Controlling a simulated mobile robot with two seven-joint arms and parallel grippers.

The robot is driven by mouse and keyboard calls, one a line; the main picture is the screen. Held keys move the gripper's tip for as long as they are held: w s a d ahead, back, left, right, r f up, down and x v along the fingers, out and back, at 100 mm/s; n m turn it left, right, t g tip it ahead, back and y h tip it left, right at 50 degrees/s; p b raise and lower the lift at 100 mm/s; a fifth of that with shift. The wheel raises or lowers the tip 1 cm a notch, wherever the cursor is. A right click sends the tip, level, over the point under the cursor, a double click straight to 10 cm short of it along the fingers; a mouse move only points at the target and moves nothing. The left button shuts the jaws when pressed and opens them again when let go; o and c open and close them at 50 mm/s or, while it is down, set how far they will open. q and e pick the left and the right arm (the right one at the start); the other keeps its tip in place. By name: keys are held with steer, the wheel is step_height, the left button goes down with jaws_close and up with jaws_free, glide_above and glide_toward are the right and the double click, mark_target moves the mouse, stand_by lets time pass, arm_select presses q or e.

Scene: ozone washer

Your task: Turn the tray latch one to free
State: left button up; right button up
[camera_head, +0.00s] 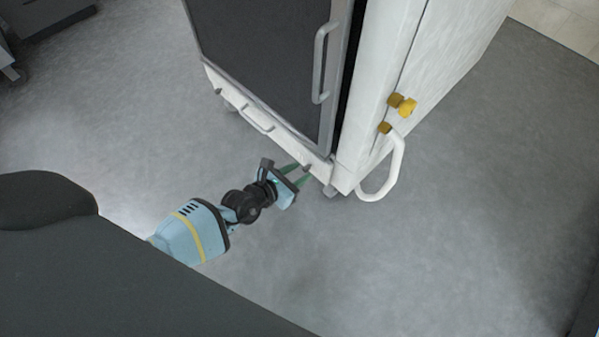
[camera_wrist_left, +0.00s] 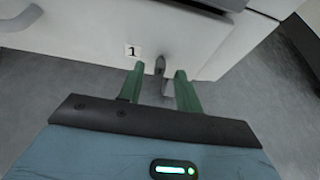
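Tray latch one (camera_wrist_left: 160,66) is a small dark grey tab on the white tray front, just right of a label with the number 1 (camera_wrist_left: 132,51). In the head view this latch (camera_head: 307,168) sits near the right end of the tray front (camera_head: 285,138). My left gripper (camera_head: 297,174) is open, its green fingers pointing at the latch. In the left wrist view the latch shows between the two fingertips, with a gap on each side. I cannot tell whether they touch it. My right gripper is not in view.
The white washer cabinet (camera_head: 440,60) has a dark door (camera_head: 265,55) with a vertical handle (camera_head: 320,62) above the tray. The tray has a handle (camera_head: 258,120) and another latch (camera_head: 219,91) at its left. A white hose loop (camera_head: 395,165) hangs at the right. The floor in front is clear.

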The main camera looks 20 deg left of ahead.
arm_select(q)
steer(key=shift+w+d+f, duration=0.15)
steer(key=shift+w, duration=0.2)
steer(key=shift+c, duration=0.2)
jaws_close()
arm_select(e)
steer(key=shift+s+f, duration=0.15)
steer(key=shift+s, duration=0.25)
